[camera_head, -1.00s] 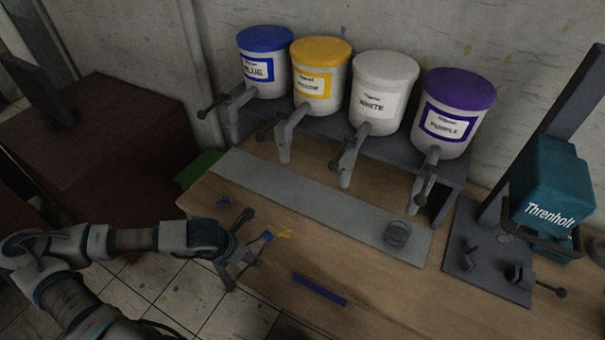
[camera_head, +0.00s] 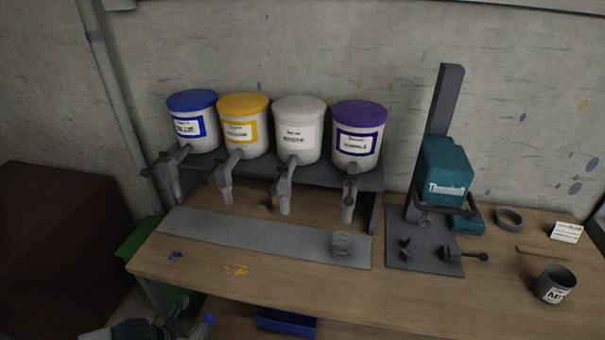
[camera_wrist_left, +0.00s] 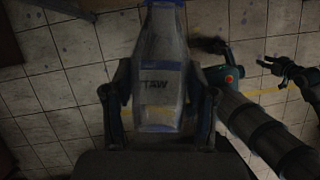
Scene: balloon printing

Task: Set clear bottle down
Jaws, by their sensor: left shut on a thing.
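The clear bottle (camera_wrist_left: 162,75) is between the fingers of my left gripper (camera_wrist_left: 160,108) in the left wrist view. The fingers are shut on its sides, and its label shows the letters "TAW". In the head view my left gripper (camera_head: 188,326) is at the bottom edge, in front of and below the table's front left edge. A small blue tip shows beside it, and the bottle's clear body is hard to make out there. A dark gripper-like shape (camera_wrist_left: 284,70), probably my right gripper, shows at the right of the wrist view; its jaw state is unclear.
The wooden table (camera_head: 330,290) has free room along its front. A grey strip (camera_head: 250,233) carries a clear round stack (camera_head: 342,244). Behind are blue-, yellow-, white- and purple-lidded paint tubs on a rack. A teal press (camera_head: 445,175) and dark mug (camera_head: 553,285) stand right. A blue bin (camera_head: 285,322) sits below.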

